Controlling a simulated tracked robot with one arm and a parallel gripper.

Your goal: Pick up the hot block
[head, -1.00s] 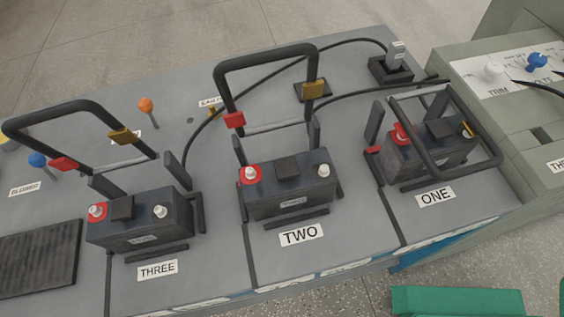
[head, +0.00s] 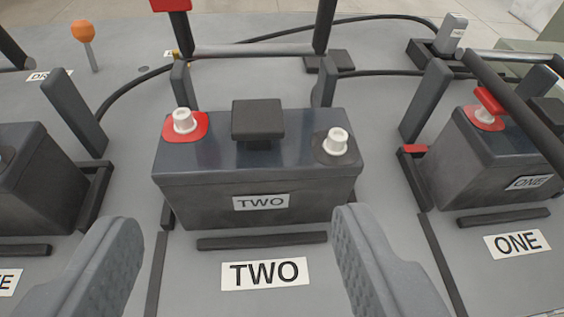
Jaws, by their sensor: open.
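A dark grey battery block labelled TWO (head: 200,205) sits upright in the middle bay, with a red-ringed white terminal at left, a dark-ringed one at right and a black knob (head: 258,120) on top. My gripper (head: 237,230) is open and empty. Its two grey fingers show low in the view, on the near side of block TWO, one toward each end, with no visible contact. Block ONE (head: 465,170) sits at right under a lowered black frame (head: 520,110). Part of another block (head: 40,190) shows at left. No mark shows which block is hot.
Block TWO's raised frame (head: 325,25) stands behind it, its top out of view. Upright posts (head: 80,110) flank the bays. An orange-knobbed lever (head: 83,32) and black cables (head: 390,73) lie behind.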

